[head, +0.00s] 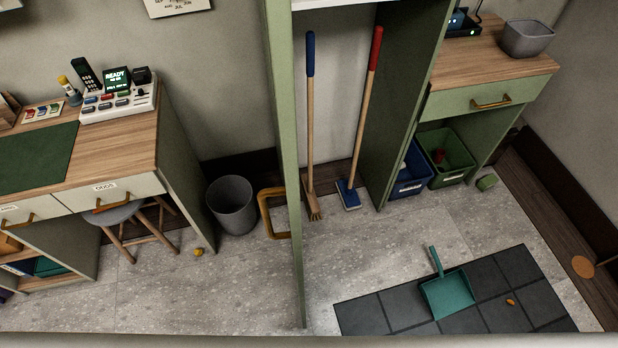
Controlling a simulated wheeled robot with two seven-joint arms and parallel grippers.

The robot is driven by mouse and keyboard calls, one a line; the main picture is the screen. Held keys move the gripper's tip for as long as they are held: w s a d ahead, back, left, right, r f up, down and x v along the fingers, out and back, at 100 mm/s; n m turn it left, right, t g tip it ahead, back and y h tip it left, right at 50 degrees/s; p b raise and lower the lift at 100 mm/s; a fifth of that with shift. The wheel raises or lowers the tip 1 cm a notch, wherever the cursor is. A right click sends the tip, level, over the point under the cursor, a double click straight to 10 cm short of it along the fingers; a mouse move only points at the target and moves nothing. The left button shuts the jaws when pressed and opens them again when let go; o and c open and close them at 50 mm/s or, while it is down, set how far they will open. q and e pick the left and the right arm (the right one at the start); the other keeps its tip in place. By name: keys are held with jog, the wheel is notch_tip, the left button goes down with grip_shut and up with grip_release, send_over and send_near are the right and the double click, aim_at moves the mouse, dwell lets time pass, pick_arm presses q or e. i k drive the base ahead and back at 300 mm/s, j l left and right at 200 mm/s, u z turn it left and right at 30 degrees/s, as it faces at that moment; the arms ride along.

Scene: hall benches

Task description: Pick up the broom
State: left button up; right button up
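Two long-handled tools stand nearly upright in the tall open green cabinet in the head view. One has a blue grip, a wooden shaft and a tan, bristle-like head on the floor; it looks like the broom (310,130). The other has a red grip, a wooden shaft and a flat blue head with a pale edge; it looks like a mop (363,115) and leans slightly, its top to the right. The two are apart, and nothing covers the broom. Neither of my grippers is in view.
The cabinet's green left panel (283,130) and right panel (398,110) flank the tools. A grey bin (232,206) and a stool (122,217) stand left. A teal dustpan (448,294) lies on a dark mat (385,308). Speckled floor before the tools is clear.

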aim_at(306, 188)
jog(key=k, duration=0.3)
jog(key=k+u, duration=0.1)
jog(key=u, duration=0.3)
jog(key=k+u, duration=0.15)
jog(key=u, duration=0.3)
jog(key=k+j+u, duration=0.1)
jog(key=u, duration=0.3)
jog(key=i+l+u, duration=0.2)
jog(key=l, duration=0.5)
jog(key=l+u, duration=0.2)
jog(key=l, duration=0.5)
jog(key=i+l+u, duration=0.2)
jog(key=l, duration=0.5)
jog(key=k, duration=0.1)
